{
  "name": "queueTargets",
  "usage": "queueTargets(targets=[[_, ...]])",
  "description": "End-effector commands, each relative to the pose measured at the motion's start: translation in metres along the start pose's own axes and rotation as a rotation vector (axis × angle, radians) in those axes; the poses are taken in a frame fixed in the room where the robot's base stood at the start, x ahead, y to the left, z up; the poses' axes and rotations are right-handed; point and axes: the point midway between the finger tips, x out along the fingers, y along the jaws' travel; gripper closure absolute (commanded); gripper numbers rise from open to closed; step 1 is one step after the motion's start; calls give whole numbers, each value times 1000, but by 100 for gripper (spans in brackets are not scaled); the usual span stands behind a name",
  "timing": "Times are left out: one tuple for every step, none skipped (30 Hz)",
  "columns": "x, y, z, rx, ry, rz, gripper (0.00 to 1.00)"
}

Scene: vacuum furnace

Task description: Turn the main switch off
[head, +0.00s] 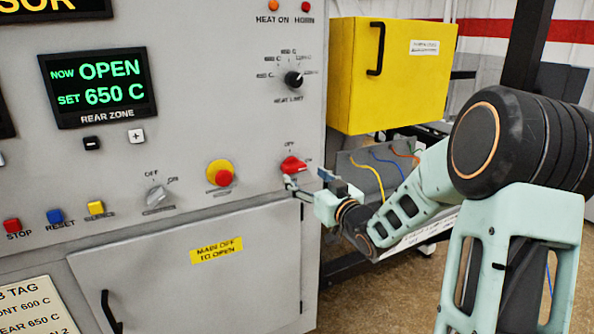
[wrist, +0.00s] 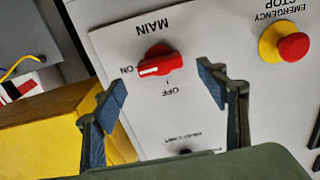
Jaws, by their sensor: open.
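The main switch is a red rotary knob (head: 293,165) on the grey cabinet front, right of the yellow-and-red emergency stop. In the wrist view the knob (wrist: 160,61) has a white mark pointing at ON. The OFF label (wrist: 169,91) is on its side nearer my gripper. My gripper (head: 308,182) is open and empty, just below and in front of the knob. In the wrist view my gripper's fingers (wrist: 162,88) stand apart, with the knob showing between and beyond their tips. They do not appear to touch it.
The emergency stop (head: 221,174) sits left of the switch and also shows in the wrist view (wrist: 284,43). A cabinet door (head: 150,275) with a black handle and a yellow label is below. A yellow box (head: 365,100) juts out at upper right.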

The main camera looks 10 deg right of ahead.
Motion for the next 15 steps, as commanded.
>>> queueTargets(targets=[[11,-1,0,1,1,-3,33],[16,-1,-1,0,0,-3,33],[23,-1,0,2,1,-2,33],[28,-1,-1,2,1,-2,33],[32,-1,0,1,0,-2,33],[36,-1,0,0,0,-2,33],[40,-1,0,0,0,-2,33],[42,0,-1,-1,0,-2,33],[46,0,0,-1,0,-1,33],[47,0,0,-1,-1,-1,33],[49,0,0,-1,-2,-1,33],[51,0,0,-1,-2,-1,33],[51,0,0,-1,-1,0,33],[52,0,0,-1,-1,0,33],[52,0,0,-1,-1,0,33]])
